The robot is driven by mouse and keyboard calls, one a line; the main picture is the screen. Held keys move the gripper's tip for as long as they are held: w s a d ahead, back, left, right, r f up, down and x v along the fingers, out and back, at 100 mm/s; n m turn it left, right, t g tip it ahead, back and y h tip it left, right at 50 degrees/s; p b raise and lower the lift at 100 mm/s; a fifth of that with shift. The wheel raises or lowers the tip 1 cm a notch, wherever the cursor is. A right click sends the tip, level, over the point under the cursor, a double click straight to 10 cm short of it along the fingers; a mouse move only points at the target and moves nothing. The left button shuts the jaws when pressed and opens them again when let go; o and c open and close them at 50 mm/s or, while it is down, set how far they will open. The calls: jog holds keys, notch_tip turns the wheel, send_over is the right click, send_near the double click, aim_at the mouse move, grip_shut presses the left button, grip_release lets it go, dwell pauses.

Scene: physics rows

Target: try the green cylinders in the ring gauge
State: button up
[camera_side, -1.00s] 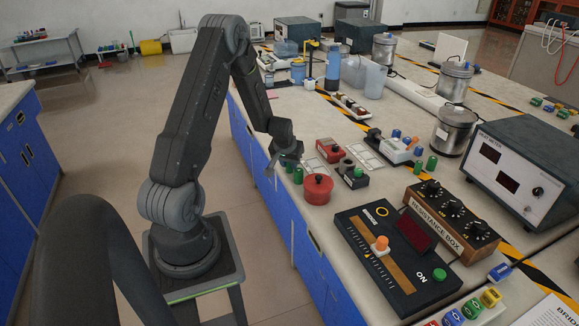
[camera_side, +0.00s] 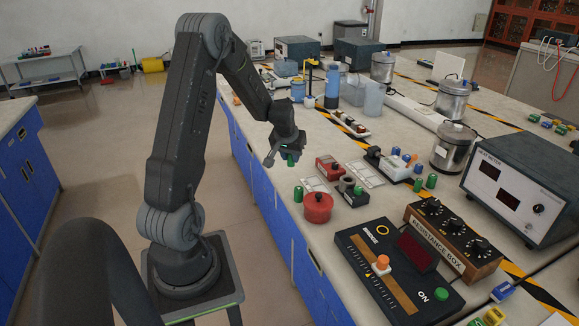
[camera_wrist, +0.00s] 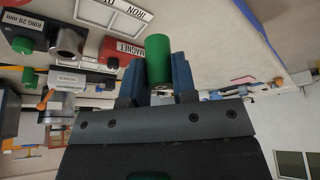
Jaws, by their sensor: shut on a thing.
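My gripper (camera_wrist: 157,75) is shut on a green cylinder (camera_wrist: 157,58), held between its blue fingers. In the side view, my gripper (camera_side: 287,155) holds this cylinder (camera_side: 291,161) above the table's left edge. Another green cylinder (camera_side: 298,194) stands on the table below it; a green cylinder also shows in the wrist view (camera_wrist: 29,77). The ring gauge, with a grey ring (camera_side: 347,184) and a black block (camera_side: 355,200), lies to the right, apart from my gripper. Two green cylinders (camera_side: 431,181) stand further right.
A red pot (camera_side: 318,207) stands in front of the ring gauge, and a red magnet block (camera_side: 329,168) behind it. White label frames (camera_side: 366,173) lie nearby. The bridge box (camera_side: 397,268) and resistance box (camera_side: 453,235) occupy the front right.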

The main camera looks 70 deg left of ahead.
jog(key=w+d+r+m, duration=0.1)
jog(key=w+d+m, duration=0.1)
jog(key=w, duration=0.6)
jog(key=m+t+h, duration=0.1)
jog(key=m, duration=0.2)
send_over(351, 178)
jog(key=s, duration=0.1)
jog(key=shift+s+d+f, duration=0.1)
jog(key=shift+f, duration=1.25)
jog(key=shift+s+d+f, duration=0.1)
jog(key=shift+f, duration=1.2)
jog(key=shift+f, duration=0.85)
jog(key=o, duration=1)
jog(key=o, duration=0.3)
